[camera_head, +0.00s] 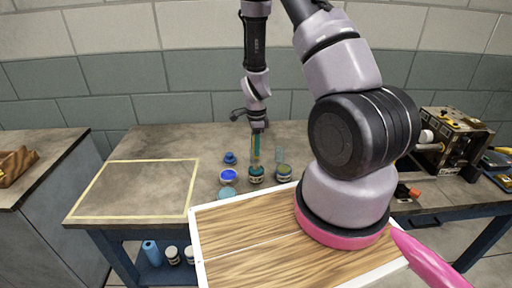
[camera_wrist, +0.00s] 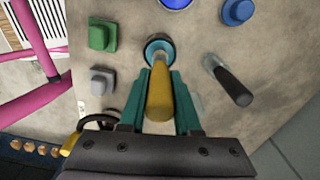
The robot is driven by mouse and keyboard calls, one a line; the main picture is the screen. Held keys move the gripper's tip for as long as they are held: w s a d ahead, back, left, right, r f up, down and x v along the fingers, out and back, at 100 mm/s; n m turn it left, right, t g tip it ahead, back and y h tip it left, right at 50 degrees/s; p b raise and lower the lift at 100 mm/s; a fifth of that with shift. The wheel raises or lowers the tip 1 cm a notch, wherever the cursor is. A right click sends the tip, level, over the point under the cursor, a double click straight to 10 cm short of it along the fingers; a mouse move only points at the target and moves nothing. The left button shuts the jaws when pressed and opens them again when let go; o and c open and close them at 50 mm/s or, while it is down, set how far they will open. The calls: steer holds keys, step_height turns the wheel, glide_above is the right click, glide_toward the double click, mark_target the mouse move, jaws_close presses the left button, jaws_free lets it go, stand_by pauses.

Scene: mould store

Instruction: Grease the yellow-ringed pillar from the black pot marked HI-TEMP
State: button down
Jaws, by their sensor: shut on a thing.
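My gripper (camera_head: 257,138) has teal fingers and is shut on the yellow handle of a brush (camera_wrist: 160,92), pointing down. In the head view the brush sits over or in a dark pot (camera_head: 256,174) in the pot row; I cannot tell how deep its tip is. In the wrist view the pot's round mouth (camera_wrist: 158,48) shows just beyond the handle. No HI-TEMP marking is readable on any pot. A metal mould assembly (camera_head: 452,142) stands at the far right; no yellow ring on a pillar can be made out.
Beside the pot stand a blue-topped pot (camera_head: 229,176), another pot (camera_head: 284,172) and a small blue item (camera_head: 229,158). A dark-handled tool (camera_wrist: 232,82) stands right of the brush. A wood-topped board (camera_head: 255,245) is in front. A taped bench area (camera_head: 140,188) at left is clear.

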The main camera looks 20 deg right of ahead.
steer(key=shift+f, duration=0.55)
stand_by(1.3)
steer(key=shift+r, duration=3.55)
steer(key=w+d+r+n, duration=0.2)
steer(key=w+n, duration=0.3)
steer(key=n, duration=1.4)
steer(key=shift+w+d+r, duration=0.15)
steer(key=shift+r, duration=0.35)
